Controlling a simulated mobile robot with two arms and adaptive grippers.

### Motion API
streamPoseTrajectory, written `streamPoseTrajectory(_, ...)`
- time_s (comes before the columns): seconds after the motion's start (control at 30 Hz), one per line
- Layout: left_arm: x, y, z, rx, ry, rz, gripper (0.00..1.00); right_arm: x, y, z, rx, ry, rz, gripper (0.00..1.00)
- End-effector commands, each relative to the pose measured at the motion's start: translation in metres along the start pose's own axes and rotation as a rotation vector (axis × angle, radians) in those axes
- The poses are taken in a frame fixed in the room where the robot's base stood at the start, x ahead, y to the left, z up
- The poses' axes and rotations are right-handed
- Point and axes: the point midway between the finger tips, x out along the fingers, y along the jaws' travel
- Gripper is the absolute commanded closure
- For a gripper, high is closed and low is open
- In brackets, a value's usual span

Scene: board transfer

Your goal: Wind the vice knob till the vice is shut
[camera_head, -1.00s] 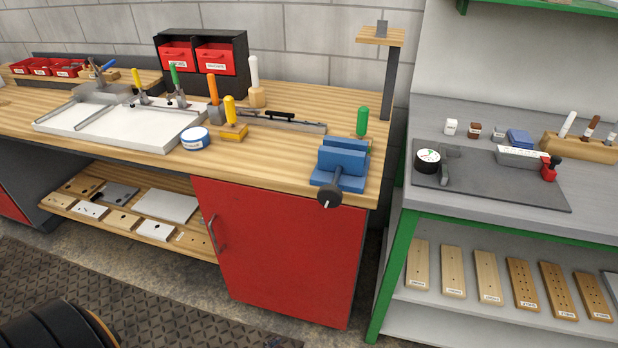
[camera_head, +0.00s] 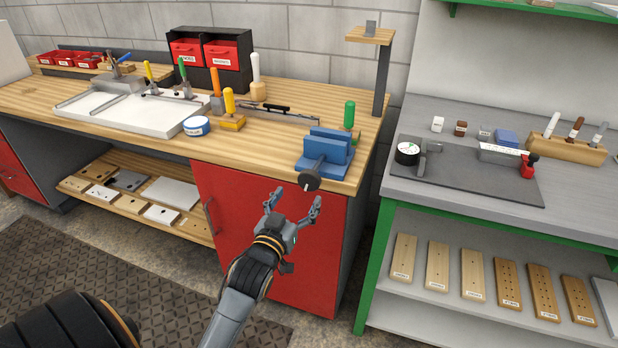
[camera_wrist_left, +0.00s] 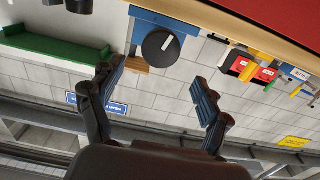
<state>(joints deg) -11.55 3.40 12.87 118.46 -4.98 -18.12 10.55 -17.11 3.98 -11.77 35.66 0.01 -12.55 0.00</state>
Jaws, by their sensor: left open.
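The blue vice (camera_head: 327,150) sits at the right front corner of the wooden bench. Its dark round knob (camera_head: 309,181) faces out over the bench's front edge, and a gap shows between the blue jaws. My left gripper (camera_head: 295,201) is open and empty, in front of the red cabinet door and just below the knob in the head view. In the left wrist view the knob (camera_wrist_left: 160,47) shows with a white mark, beyond and between the spread fingers (camera_wrist_left: 160,92). The fingers do not touch it. My right gripper is not in view.
A green-handled tool (camera_head: 349,117) stands just behind the vice. A blue-and-white round tin (camera_head: 197,126) and a white tray (camera_head: 130,112) lie to the left on the bench. A grey table (camera_head: 470,215) with green legs stands to the right. The red cabinet (camera_head: 235,200) is below.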

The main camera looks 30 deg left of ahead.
Motion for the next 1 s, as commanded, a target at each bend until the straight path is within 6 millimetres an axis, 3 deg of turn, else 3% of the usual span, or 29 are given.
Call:
streamPoseTrajectory(0.2, 0.048, 0.000, -0.002, 0.000, 0.002, 0.001, 0.23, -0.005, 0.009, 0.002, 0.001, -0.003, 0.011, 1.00)
streamPoseTrajectory(0.4, 0.074, 0.001, -0.001, 0.000, 0.001, 0.001, 0.23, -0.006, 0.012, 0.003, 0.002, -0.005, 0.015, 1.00)
streamPoseTrajectory(0.83, 0.083, 0.000, 0.000, 0.000, 0.000, 0.001, 0.23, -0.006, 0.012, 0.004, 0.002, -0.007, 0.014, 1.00)
streamPoseTrajectory(1.0, 0.083, 0.000, 0.000, 0.000, 0.000, 0.001, 0.57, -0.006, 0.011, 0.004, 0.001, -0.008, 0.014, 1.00)
